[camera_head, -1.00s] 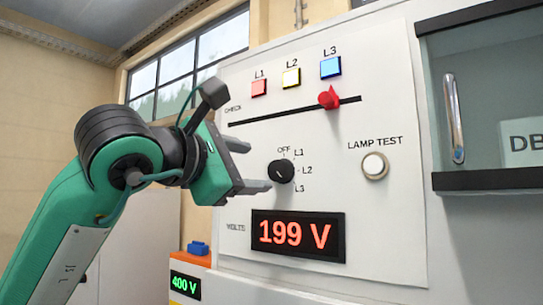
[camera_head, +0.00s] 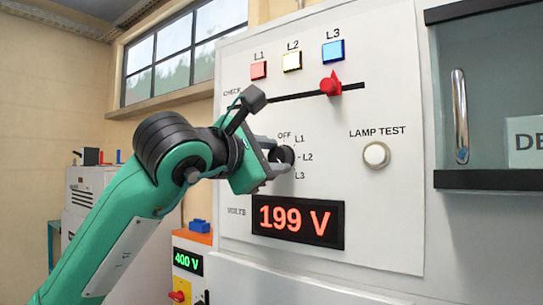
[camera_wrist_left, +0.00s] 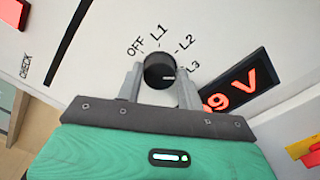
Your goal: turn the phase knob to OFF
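The phase knob (camera_head: 284,156) is round and black on the white panel, with OFF, L1, L2 and L3 marked around it. In the left wrist view the knob (camera_wrist_left: 160,69) shows a small pale mark on its lower right side, towards L3. My left gripper (camera_head: 275,157) is at the knob, with one finger above and one below it in the head view. In the left wrist view the fingers of the gripper (camera_wrist_left: 160,78) stand apart on both sides of the knob. I cannot tell whether they touch it. My right gripper is not in view.
The red VOLTS display (camera_head: 298,222) reads 199 V just below the knob. A red slider (camera_head: 331,84) sits under the blue L3 lamp (camera_head: 333,51). The white LAMP TEST button (camera_head: 376,155) is to the right. A glass-fronted cabinet (camera_head: 488,100) stands further right.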

